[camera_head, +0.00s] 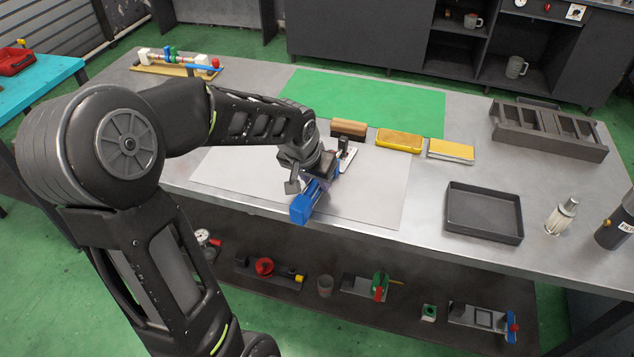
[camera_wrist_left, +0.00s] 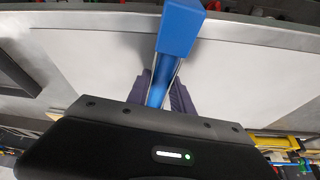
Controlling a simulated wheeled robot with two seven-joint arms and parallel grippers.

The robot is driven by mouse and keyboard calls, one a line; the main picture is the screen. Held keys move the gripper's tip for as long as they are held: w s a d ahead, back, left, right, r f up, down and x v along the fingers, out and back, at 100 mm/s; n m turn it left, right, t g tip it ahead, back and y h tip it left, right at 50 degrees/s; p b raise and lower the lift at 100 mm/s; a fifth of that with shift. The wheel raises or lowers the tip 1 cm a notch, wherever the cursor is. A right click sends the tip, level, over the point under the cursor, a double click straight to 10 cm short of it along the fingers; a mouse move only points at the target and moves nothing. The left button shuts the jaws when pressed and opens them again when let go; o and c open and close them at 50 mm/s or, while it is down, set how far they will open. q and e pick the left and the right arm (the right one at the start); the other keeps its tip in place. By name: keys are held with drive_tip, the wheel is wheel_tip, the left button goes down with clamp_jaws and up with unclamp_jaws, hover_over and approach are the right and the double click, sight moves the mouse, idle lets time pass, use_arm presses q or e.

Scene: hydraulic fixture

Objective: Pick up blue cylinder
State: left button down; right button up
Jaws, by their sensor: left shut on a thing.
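The blue cylinder (camera_head: 302,207) shows over the pale grey sheet at the front middle of the bench. It has a thick blue block-like end and a thinner blue shaft. In the left wrist view, the blue cylinder (camera_wrist_left: 180,28) runs down between my fingers. My left gripper (camera_head: 318,183) is shut on its shaft, and the thick end sticks out past the fingers towards the bench's front edge. In the left wrist view the purple-grey fingers (camera_wrist_left: 165,95) flank the shaft. My gripper and wrist hide part of the cylinder. I cannot tell whether it touches the sheet. My right gripper is not in view.
A brown block (camera_head: 348,128), a yellow box (camera_head: 399,138) and a yellow-and-white pad (camera_head: 451,150) line the sheet's back. A dark empty tray (camera_head: 483,235) and a slotted grey rack (camera_head: 550,146) are right. The green mat (camera_head: 365,97) is clear.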

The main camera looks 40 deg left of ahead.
use_arm(q)
wheel_tip(320, 180, up, 10)
drive_tip(key=shift+f, duration=0.1)
idle(0.7)
